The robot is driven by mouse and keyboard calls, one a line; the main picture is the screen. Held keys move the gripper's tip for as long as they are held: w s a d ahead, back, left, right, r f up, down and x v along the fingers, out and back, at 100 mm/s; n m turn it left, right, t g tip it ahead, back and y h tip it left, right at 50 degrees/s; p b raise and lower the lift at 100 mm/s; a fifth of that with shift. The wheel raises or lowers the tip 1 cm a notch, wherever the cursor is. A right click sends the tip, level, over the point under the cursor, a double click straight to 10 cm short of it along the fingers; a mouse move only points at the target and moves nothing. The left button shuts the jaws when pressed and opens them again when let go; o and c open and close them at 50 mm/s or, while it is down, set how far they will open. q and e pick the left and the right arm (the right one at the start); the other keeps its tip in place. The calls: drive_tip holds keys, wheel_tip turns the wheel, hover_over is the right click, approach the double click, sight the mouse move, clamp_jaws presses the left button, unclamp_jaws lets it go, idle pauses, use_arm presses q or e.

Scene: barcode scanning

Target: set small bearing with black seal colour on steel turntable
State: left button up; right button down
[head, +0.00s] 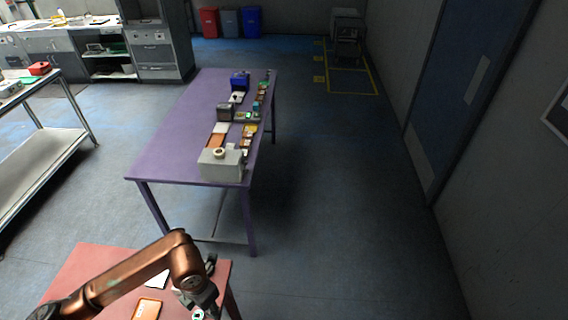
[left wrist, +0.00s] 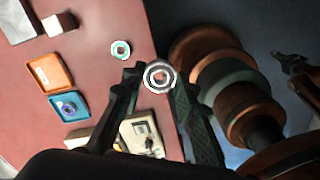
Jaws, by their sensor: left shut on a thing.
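My left gripper (left wrist: 158,82) is shut on a small bearing (left wrist: 158,75), a silver ring with a dark inner band, held at its fingertips near the red table's edge. In the head view my left gripper (head: 209,285) is over the red table's right side, and the held bearing is not clear there. A second bearing (left wrist: 120,49) with a teal-green seal lies on the red table. I cannot clearly identify the steel turntable. Part of what looks like my right gripper (left wrist: 297,66) shows at the right of the wrist view, its opening unclear.
The red table (left wrist: 100,20) bears an orange tray (left wrist: 48,74), a blue tray (left wrist: 70,106) and a pale fixture (left wrist: 140,132). A purple table (head: 175,140) beyond bears a grey box (head: 222,167) with a round top part, plus several small items. Open floor (head: 330,230) lies right.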

use_arm(q)
drive_tip(key=m, duration=0.2)
drive_tip(key=w+m, duration=0.1)
drive_tip(key=m, duration=0.1)
drive_tip(key=shift+w+r, duration=0.1)
drive_tip(key=shift+r, duration=0.3)
drive_tip(key=w+r+m, duration=0.2)
drive_tip(key=w+m, duration=0.1)
drive_tip(key=m, duration=0.9)
drive_tip(key=w+r+m, duration=0.3)
drive_tip(key=m, duration=1)
drive_tip(key=shift+w+a+r, duration=0.25)
drive_tip(key=shift+w, duration=0.05)
